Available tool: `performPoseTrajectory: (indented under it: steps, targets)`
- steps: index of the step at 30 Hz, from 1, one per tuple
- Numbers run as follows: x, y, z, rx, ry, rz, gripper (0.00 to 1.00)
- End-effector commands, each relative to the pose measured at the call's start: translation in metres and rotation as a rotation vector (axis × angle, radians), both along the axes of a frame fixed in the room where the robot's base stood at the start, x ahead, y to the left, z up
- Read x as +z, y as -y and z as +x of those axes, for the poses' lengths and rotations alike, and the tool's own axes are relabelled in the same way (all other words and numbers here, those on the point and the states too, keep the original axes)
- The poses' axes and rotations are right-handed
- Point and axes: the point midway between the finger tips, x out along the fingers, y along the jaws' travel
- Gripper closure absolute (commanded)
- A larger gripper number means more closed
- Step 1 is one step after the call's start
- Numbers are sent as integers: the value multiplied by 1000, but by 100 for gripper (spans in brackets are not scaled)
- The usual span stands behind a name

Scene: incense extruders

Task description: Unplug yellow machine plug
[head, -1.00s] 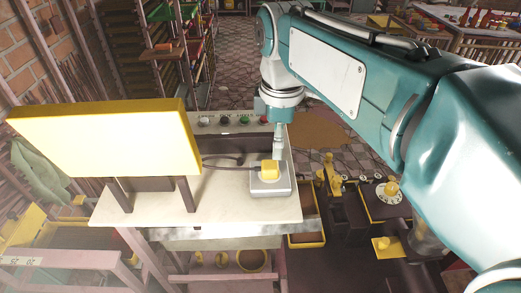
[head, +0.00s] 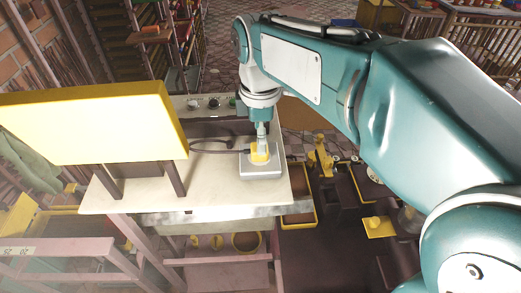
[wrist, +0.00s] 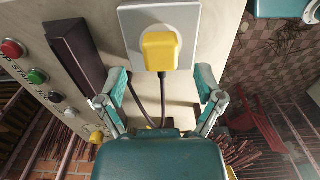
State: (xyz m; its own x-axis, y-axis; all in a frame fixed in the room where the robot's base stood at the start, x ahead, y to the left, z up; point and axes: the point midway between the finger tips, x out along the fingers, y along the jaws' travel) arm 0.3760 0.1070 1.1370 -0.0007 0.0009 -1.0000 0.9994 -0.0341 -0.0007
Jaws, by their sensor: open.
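The yellow plug (head: 260,152) sits in a pale grey socket box (head: 262,172) on the light tabletop. A dark cable runs left from it. In the wrist view the yellow plug (wrist: 160,51) is in the white socket plate (wrist: 196,20), with its cable hanging down toward my gripper. My gripper (wrist: 162,80) is open, its two teal fingers spread either side of the cable, below the plug in that view and not closed on it. In the head view my gripper (head: 261,132) is just above and behind the plug, and its fingertips are hard to make out.
A large yellow panel (head: 85,125) on dark legs stands on the table at left. Control buttons (head: 213,103) line the table's back; they show red and green in the wrist view (wrist: 38,76). A dark bar (wrist: 75,52) lies beside the socket. Yellow-trimmed machinery (head: 322,160) stands at right.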

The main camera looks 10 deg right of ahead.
Motion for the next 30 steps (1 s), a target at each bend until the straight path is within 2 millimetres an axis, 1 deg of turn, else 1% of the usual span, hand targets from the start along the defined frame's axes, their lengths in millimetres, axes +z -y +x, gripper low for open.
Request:
performPoseTrajectory:
  steps: [1, 4, 10, 15, 30]
  targets:
    - [-7, 0, -1, 0, -4, -1, 14]
    - [-19, 0, -1, 0, -3, -1, 14]
    - [-35, 0, 0, 0, -1, 0, 14]
    - [-38, 1, 0, -1, 0, 1, 14]
    - [-38, 0, -1, 0, 0, 0, 14]
